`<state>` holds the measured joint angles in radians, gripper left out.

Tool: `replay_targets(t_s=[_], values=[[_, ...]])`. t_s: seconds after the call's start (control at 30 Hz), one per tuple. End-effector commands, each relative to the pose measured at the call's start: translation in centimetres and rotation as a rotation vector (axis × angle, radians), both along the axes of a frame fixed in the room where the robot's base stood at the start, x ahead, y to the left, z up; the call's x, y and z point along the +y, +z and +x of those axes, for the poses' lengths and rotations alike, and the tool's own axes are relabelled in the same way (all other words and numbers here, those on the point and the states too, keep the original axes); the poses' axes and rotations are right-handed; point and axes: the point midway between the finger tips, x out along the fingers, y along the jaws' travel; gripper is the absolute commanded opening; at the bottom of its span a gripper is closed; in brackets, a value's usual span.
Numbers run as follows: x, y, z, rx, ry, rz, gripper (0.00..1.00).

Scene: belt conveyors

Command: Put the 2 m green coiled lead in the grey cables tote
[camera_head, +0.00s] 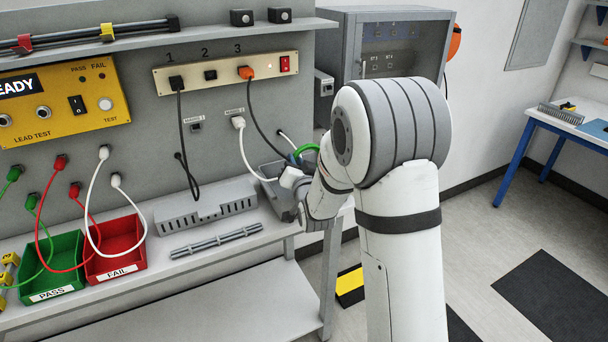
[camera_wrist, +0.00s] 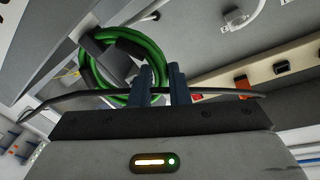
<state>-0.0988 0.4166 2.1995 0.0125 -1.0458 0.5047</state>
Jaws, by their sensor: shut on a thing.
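The green coiled lead shows in the wrist view (camera_wrist: 152,48) as a round loop with a dark band at its left. My gripper (camera_wrist: 162,72) is shut on it, with the coil standing out beyond the blue-grey fingers. In the head view a small green arc of the lead (camera_head: 306,149) shows beside my wrist; my arm hides the rest. A grey open bin (camera_head: 275,198) stands at the bench's right end, just below and left of my gripper. No label on it is readable, so I cannot tell if it is the cables tote.
A thin dark cable (camera_wrist: 80,93) crosses close to my fingers. Dark and white leads hang from the wall panel (camera_head: 225,73). A grey slotted tray (camera_head: 205,205), a green PASS bin (camera_head: 55,270) and a red FAIL bin (camera_head: 117,250) stand left on the bench.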

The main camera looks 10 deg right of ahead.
Motion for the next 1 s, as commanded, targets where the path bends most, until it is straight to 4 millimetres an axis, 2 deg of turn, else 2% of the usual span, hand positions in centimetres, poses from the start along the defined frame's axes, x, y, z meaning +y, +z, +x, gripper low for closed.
replay_targets(t_s=[0.1, 0.23, 0.7, 0.73, 1.0], values=[[0.0, -1.9, 0.0, 0.006, 0.0, -0.001, 0.0], [0.0, -3.3, 0.0, 0.003, -0.001, 0.0, 0.0], [-0.1, -4.0, 0.0, 0.0, -0.001, 0.0, 0.0], [-0.1, -3.9, 0.0, 0.001, -0.002, 0.0, 0.18], [-0.1, -3.9, 0.0, 0.001, -0.002, 0.0, 0.37]])
